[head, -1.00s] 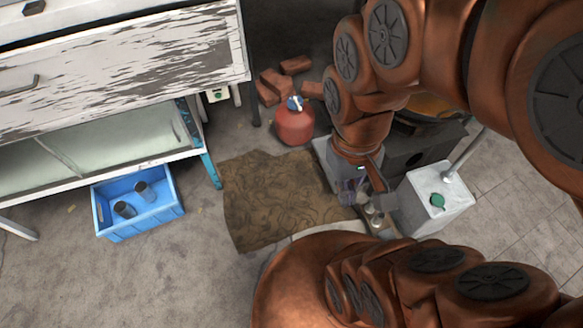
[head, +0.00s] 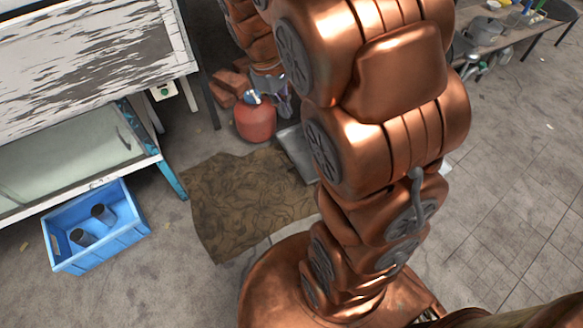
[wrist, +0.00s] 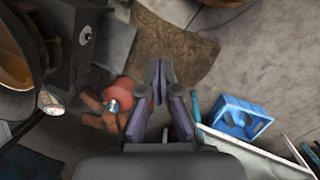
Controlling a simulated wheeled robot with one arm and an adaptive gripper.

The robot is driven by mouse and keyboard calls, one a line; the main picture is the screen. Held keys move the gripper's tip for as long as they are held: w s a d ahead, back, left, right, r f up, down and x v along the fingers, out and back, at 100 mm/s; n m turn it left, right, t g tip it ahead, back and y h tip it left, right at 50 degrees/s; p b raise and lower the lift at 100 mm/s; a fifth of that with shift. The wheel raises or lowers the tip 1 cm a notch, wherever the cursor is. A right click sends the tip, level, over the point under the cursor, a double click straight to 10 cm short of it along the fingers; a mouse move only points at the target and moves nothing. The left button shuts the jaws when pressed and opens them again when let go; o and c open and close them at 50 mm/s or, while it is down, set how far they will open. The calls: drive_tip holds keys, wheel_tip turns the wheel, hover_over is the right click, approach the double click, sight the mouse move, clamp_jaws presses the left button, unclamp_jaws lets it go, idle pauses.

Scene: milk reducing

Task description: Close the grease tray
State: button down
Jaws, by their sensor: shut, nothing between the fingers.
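A flat grey metal piece, which looks like the grease tray (head: 297,152), sticks out past my arm beside the brown mat in the head view. In the wrist view the grey piece (wrist: 115,42) lies between the black stove (wrist: 82,55) and the mat, so it appears pulled out. My arm hides the stove and the tray's far part in the head view. My gripper (head: 283,106) is over the red gas bottle's right side, apart from the tray. In the wrist view my gripper (wrist: 158,70) has its fingertips together and holds nothing.
The red gas bottle (head: 255,122) stands by several bricks (head: 230,85). The patterned mat (head: 245,195) lies on the floor. A blue crate (head: 120,240) with dark cups stands at left below a worn white cabinet (head: 90,60). A cluttered table (head: 500,25) is at back right.

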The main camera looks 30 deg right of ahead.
drive_tip(key=w+d+f+n+b, duration=0.4)
drive_tip(key=w+f, duration=0.4)
drive_tip(key=f, duration=0.6)
drive_tip(key=w+d+f+n+h+b, duration=0.15)
drive_tip(key=w+d+f+b, duration=0.4)
drive_tip(key=f, duration=0.85)
drive_tip(key=w+d+f+n+b, duration=0.35)
drive_tip(key=w+f+b, duration=0.4)
drive_tip(key=f, duration=0.65)
drive_tip(key=w+d+f+n+b, duration=0.1)
drive_tip(key=f+b, duration=0.1)
drive_tip(key=f, duration=0.7)
drive_tip(key=w+d+f+n+t+b, duration=0.1)
drive_tip(key=w+d+f+b, duration=0.1)
drive_tip(key=f, duration=0.8)
drive_tip(key=w+d+f+n+b, duration=0.1)
drive_tip(key=f+b, duration=0.3)
drive_tip(key=f, duration=0.6)
drive_tip(key=shift+w+d+f+n+y, duration=0.2)
drive_tip(key=shift+w+d+n+y, duration=0.25)
drive_tip(key=shift+d, duration=0.2)
drive_tip(key=shift+d+r, duration=0.1)
drive_tip(key=shift+d, duration=0.3)
drive_tip(key=shift+d, duration=0.1)
